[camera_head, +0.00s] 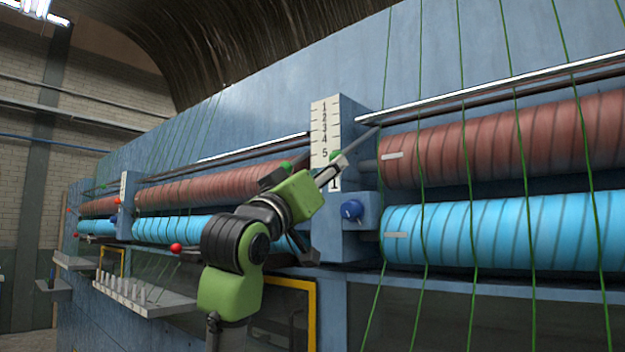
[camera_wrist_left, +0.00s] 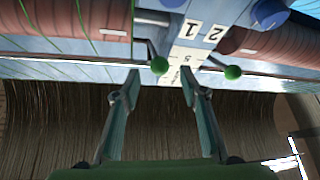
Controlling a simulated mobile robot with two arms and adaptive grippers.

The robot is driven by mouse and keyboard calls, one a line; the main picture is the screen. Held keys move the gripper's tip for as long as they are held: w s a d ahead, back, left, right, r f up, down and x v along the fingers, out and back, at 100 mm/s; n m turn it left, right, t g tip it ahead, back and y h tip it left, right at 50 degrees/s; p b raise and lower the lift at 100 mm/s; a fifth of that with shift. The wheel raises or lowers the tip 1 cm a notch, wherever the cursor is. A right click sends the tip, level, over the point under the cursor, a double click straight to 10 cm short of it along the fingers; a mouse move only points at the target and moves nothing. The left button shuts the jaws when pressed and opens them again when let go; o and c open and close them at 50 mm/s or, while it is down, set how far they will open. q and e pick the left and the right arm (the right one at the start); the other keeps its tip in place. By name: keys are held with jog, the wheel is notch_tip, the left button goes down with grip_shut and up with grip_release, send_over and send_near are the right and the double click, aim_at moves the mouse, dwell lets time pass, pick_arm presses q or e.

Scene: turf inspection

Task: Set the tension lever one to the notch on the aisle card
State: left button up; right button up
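A white scale plate (camera_head: 325,130) numbered 1 to 5 from the top stands on a blue post. The green knob (camera_head: 335,156) of lever one shows near the 5, above a label 1 (camera_head: 335,184). In the left wrist view the picture is upside down, and that knob (camera_wrist_left: 159,65) lies beyond and between my fingertips, with no clear contact. My left gripper (camera_wrist_left: 160,80) is open and empty; in the head view it (camera_head: 360,150) reaches up across the plate's lower part. A second green knob (camera_wrist_left: 232,72) is beside label 2 (camera_wrist_left: 215,32). I see no aisle card.
Red-brown rollers (camera_head: 490,140) and cyan rollers (camera_head: 510,230) flank the post, with green strands running down past them. A blue knob (camera_head: 352,210) sits below label 1. A shelf with several pegs (camera_head: 130,290) juts out at the left.

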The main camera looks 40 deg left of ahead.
pick_arm(q)
jog(key=shift+v, duration=2.55)
jog(key=shift+f, duration=0.1)
